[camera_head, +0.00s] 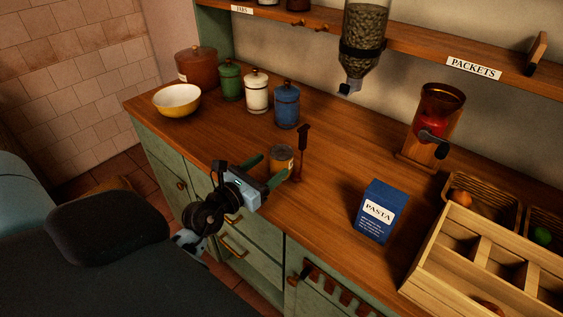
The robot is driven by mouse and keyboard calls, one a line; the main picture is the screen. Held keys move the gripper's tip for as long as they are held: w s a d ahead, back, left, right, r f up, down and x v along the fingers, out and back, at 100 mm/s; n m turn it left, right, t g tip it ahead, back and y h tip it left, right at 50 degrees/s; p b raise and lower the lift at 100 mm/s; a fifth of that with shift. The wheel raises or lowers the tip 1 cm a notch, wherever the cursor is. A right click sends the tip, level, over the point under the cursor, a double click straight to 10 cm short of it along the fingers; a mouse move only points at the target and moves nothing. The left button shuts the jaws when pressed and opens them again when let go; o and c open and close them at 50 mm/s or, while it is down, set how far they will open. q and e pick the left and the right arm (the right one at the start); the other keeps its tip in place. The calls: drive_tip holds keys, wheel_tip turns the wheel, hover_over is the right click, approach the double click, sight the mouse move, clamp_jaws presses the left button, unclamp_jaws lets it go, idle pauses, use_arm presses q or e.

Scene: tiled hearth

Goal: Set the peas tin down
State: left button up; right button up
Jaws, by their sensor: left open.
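A small tin (281,162) with a tan and orange label stands upright on the wooden counter near its front edge. Its label is too small to read, so I cannot confirm that it says peas. My left gripper (265,172) reaches in from the left over the counter's front edge. Its two green fingers are spread open, one to the left of the tin and one along its lower front side. The near finger hides part of the tin's base. Whether a finger touches the tin I cannot tell. My right gripper is not in view.
A dark upright stand (302,150) is just right of the tin. Canisters and a yellow bowl (177,100) are behind left.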

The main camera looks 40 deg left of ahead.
sight(286, 148)
use_arm(q)
drive_tip(key=shift+w+d, duration=0.1)
drive_tip(key=shift+w, duration=1.25)
drive_tip(key=shift+w+r, duration=0.15)
drive_tip(key=shift+w, duration=1.15)
drive_tip(key=shift+w+r, duration=0.15)
drive_tip(key=shift+w, duration=1.15)
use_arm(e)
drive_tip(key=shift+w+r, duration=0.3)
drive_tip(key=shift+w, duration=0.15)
